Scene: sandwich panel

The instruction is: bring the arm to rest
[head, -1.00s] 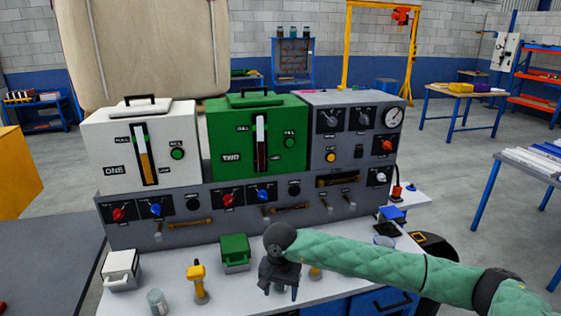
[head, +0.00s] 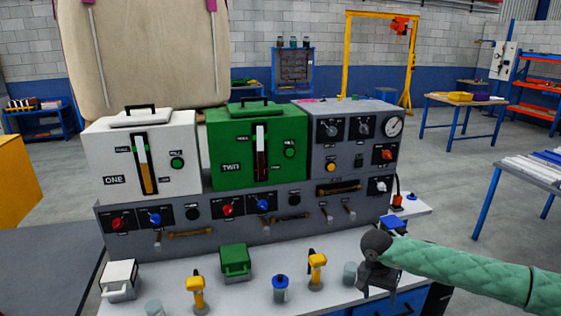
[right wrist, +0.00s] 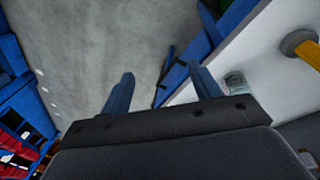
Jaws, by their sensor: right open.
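My right gripper (head: 378,292) hangs at the front right of the white bench top, with its green-sleeved arm coming in from the right. It is open and empty. In the right wrist view its two fingers (right wrist: 163,88) stand apart, with grey floor between them and the bench edge to the right. A clear jar (head: 349,274) stands on the bench just left of the gripper. My left gripper is not in view.
The grey control panel (head: 230,236) carries a white box (head: 103,164) and a green box (head: 221,157).

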